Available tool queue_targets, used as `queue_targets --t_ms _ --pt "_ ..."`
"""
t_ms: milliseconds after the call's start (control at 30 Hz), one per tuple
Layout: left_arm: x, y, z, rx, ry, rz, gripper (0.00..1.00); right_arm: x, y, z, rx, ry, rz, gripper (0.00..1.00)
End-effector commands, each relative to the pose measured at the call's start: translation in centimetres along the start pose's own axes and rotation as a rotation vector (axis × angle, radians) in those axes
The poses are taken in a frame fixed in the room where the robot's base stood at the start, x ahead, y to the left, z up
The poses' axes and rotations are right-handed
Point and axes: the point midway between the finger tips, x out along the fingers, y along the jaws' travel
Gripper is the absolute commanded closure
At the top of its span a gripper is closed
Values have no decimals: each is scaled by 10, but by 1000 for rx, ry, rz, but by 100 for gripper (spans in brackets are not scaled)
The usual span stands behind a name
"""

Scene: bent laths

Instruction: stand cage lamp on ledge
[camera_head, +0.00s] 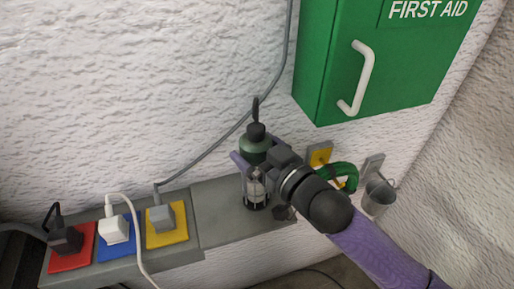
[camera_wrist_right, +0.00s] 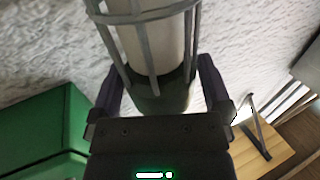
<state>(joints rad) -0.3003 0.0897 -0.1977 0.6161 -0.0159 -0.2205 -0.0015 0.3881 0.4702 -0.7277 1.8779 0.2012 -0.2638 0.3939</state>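The cage lamp (camera_head: 255,145) is upright, with a dark green top, a dark hook above and a wire cage around a pale tube below. Its foot appears to be at the grey ledge (camera_head: 218,212), near the ledge's right end; whether it bears on it is hard to tell. My right gripper (camera_head: 249,160) reaches in from the right and is shut on the lamp's body. In the right wrist view the lamp (camera_wrist_right: 160,90) sits between the two dark purple fingers, one on each side. My left gripper is not in view.
Left of the lamp, red (camera_head: 70,250), blue (camera_head: 122,243) and yellow (camera_head: 178,235) socket plates hold plugs with cables. A green first aid cabinet (camera_head: 390,60) hangs above right. A small metal bucket (camera_head: 378,198) hangs at right. The ledge between lamp and yellow plate is clear.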

Motion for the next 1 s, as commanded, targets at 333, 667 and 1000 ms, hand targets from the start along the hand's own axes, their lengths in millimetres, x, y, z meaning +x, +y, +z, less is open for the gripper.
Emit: queue_targets --t_ms 333,667,1000 --pt "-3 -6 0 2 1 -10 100 -20 0 -2 1 -3 1 0" --pt "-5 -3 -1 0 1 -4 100 -101 0 -1 1 -5 1 0" --pt "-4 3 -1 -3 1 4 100 -120 4 2 0 -9 12 0"
